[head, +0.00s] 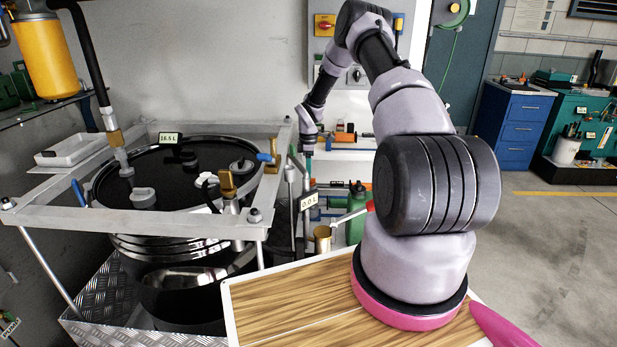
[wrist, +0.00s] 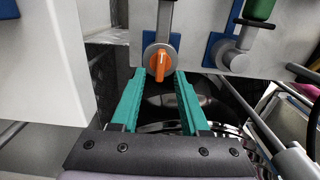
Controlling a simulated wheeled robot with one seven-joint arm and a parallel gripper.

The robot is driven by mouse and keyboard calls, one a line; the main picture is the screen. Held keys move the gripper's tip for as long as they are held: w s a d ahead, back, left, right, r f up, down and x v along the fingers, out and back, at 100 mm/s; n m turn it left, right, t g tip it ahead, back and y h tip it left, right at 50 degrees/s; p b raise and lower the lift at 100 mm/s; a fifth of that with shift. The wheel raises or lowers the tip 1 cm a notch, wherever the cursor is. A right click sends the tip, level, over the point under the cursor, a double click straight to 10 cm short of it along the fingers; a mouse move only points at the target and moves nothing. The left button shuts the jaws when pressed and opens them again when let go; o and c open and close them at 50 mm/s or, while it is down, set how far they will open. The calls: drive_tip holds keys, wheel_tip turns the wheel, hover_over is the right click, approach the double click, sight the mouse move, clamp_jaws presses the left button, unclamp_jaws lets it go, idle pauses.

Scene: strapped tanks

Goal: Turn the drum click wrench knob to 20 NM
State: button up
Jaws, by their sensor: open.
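My gripper (wrist: 161,80) is open, its two teal fingers one on each side below an orange pointer knob (wrist: 159,66) on a round grey base. The fingertips look close to the base; I cannot tell whether they touch it. Nothing is held. No scale or NM marking is readable, so the knob's setting cannot be told. In the head view my gripper (head: 308,163) hangs beside the right corner of the tank frame, small and far off. An orange and black tool (head: 345,137) lies on the shelf behind it; I cannot tell whether it is the wrench.
A black drum (head: 135,170) stands inside a grey strap frame (head: 120,222) with a 16.5 L display (head: 171,138). A 0.0 L display (head: 309,201) hangs near a green bottle (head: 356,212). A second grey fitting (wrist: 236,58) with a green handle sits right of the knob.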

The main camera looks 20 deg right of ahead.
drive_tip(key=shift+f, duration=1.15)
clamp_jaws()
